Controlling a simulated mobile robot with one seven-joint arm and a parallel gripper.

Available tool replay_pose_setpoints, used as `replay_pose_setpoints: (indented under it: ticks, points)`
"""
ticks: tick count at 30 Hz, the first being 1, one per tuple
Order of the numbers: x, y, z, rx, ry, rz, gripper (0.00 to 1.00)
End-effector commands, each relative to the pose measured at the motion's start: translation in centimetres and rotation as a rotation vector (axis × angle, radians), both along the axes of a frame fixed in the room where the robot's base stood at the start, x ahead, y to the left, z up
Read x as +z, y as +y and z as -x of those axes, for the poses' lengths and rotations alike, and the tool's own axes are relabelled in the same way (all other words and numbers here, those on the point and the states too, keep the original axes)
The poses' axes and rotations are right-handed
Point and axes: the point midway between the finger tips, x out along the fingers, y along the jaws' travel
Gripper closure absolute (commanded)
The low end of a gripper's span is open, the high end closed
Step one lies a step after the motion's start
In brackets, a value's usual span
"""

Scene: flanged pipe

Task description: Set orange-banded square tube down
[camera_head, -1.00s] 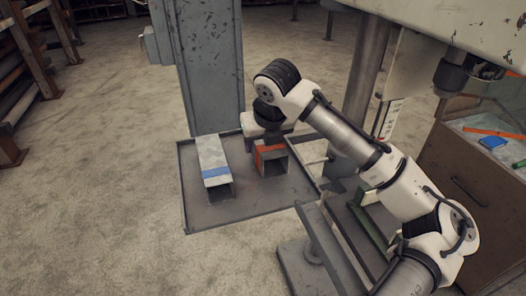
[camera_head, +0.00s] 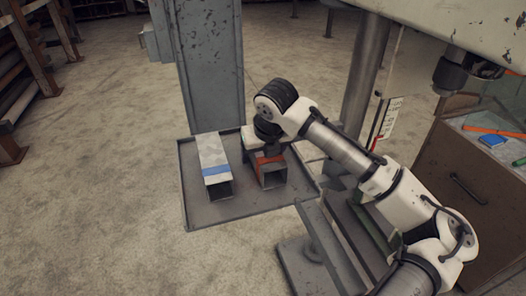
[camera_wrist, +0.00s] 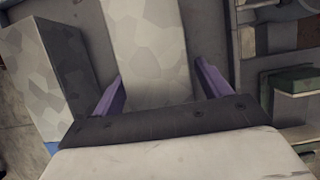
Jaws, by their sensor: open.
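The orange-banded square tube (camera_head: 272,177) lies on the grey tray, its open end facing the camera in the head view. Its orange band (camera_head: 267,160) is partly covered by my wrist. In the wrist view its grey mottled top (camera_wrist: 150,45) runs between the two purple fingers of my gripper (camera_wrist: 159,72). My gripper is open and still around the tube, one finger on each side. The fingers are hidden in the head view. The blue-banded square tube (camera_head: 214,157) lies on the tray to the left, apart from the orange-banded one; its side also shows in the wrist view (camera_wrist: 35,75).
The tray (camera_head: 225,215) has bare room in front of the tubes. A grey column (camera_head: 205,70) stands behind it. A round post (camera_head: 362,85) and a steel stand (camera_head: 335,255) are to the right. A cabinet (camera_head: 455,170) stands at far right.

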Motion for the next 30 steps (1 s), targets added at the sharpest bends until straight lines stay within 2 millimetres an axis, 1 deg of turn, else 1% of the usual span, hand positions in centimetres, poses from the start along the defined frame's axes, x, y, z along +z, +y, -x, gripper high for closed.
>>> replay_pose_setpoints:
  ticks: [4, 8, 11, 18, 21, 25, 30]
  points:
    - [0.2, 0.0, 0.0, 0.0, 0.0, 0.001, 0.24]
    - [1.1, -0.1, 0.3, 0.0, -0.001, 0.001, 0.24]
    - [2.7, -0.3, 1.0, 0.0, -0.003, 0.0, 0.24]
    - [7.6, -0.9, 2.9, 0.001, -0.003, 0.001, 0.24]
    - [9.2, -1.1, 3.5, 0.001, -0.002, 0.0, 0.24]
    - [10.7, -1.3, 4.1, 0.0, -0.001, 0.0, 0.24]
    - [11.4, -1.4, 4.4, 0.0, 0.0, 0.0, 0.24]
